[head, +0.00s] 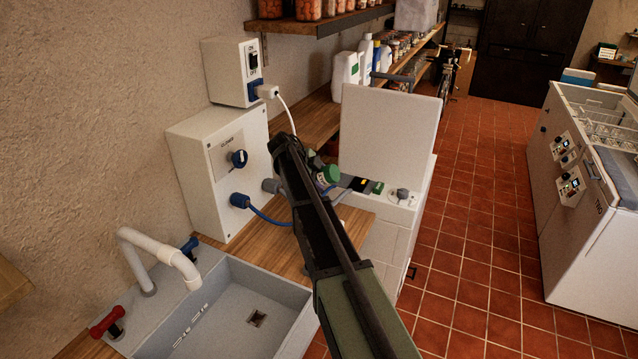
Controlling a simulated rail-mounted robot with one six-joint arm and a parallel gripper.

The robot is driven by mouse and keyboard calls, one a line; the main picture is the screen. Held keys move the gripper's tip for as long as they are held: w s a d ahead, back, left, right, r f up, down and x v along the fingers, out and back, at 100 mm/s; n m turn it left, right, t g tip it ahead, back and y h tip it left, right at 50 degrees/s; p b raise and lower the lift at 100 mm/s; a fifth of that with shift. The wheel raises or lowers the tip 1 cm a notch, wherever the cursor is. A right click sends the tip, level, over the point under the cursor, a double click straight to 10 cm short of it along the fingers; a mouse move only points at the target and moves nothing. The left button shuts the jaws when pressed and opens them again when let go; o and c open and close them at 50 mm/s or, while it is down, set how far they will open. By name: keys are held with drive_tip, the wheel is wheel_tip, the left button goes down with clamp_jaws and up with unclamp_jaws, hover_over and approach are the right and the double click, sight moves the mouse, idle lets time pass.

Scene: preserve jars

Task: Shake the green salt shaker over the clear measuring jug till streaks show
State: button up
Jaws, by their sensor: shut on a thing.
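My arm reaches from the bottom of the head view up and away over the wooden counter. My gripper (312,168) is at its far end, partly hidden by my own dark arm links. It is shut on a small green thing with a pale end, which looks like the green salt shaker (329,174). The shaker appears tilted and sticks out to the right of the arm. I cannot make out the clear measuring jug; my arm covers part of the counter. No streaks can be seen.
A grey sink (225,300) with a white tap (160,255) is at the lower left. A white control box (212,170) with a blue cable stands by the wall. A white machine with a raised lid (388,140) is just beyond my gripper. A shelf (330,25) hangs above.

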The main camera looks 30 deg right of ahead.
drive_tip(key=shift+f+g+h+b, duration=0.3)
drive_tip(key=shift+f+g+b, duration=0.1)
drive_tip(key=shift+f+b, duration=0.35)
drive_tip(key=shift+b, duration=0.2)
wheel_tip(320, 180, down, 5)
drive_tip(key=b, duration=0.4)
drive_tip(key=shift+r+b, duration=0.1)
drive_tip(key=shift+b, duration=0.25)
